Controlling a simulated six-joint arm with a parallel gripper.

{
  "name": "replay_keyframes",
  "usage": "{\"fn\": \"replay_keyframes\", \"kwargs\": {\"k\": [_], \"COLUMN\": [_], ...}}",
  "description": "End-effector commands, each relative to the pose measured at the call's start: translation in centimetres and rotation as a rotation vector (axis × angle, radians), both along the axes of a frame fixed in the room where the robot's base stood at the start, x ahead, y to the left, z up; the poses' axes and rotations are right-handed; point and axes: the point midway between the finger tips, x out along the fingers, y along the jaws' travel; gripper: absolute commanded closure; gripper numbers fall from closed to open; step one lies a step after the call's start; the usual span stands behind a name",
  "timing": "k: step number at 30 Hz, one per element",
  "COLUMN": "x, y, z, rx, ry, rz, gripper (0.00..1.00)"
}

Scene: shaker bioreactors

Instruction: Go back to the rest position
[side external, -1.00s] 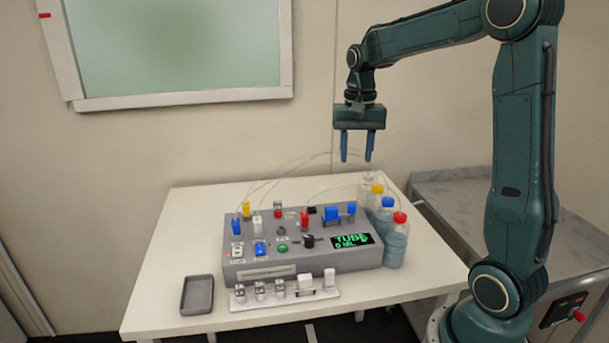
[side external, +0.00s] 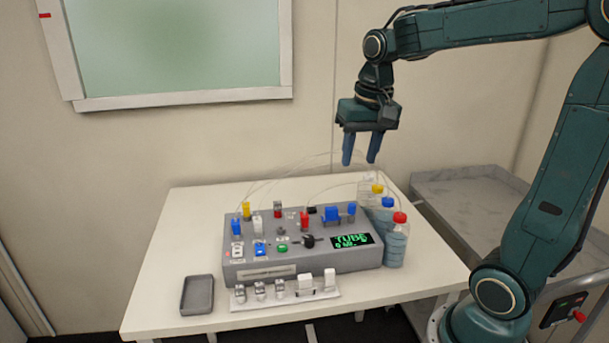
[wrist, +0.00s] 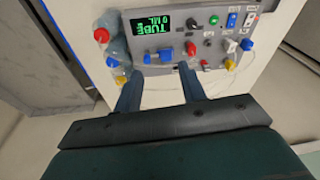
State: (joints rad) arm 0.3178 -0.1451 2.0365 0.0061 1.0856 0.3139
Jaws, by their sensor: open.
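My gripper (side external: 360,148) is open and empty, with its two blue fingers apart and pointing down. In the side external view it hangs in the air above the back right of the white table, above the bottles and clear of everything. In the wrist view its fingers (wrist: 160,90) reach toward the grey device from above. The grey device (side external: 300,262) stands on the table with coloured knobs and switches and a lit green display (side external: 352,241). It also shows in the wrist view (wrist: 200,63).
Bottles with red (side external: 397,245), blue and yellow caps stand at the device's right end, with thin clear tubes arching above. A grey side bench (side external: 470,200) is at the right.

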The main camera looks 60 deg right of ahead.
Motion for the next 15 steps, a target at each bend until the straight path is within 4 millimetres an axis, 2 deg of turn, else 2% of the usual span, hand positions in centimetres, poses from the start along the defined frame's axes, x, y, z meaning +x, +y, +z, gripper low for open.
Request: {"fn": "replay_keyframes", "kwargs": {"k": [1,6,15], "x": [-0.8,-3.3,-8.0], "y": [1.1,3.7,7.5], "z": [0.3,0.7,0.3], "rx": [-0.011,-0.042,-0.100], "ry": [-0.021,-0.085,-0.201], "rz": [0.044,0.178,0.411], "gripper": [0.59,0.59,0.59]}}
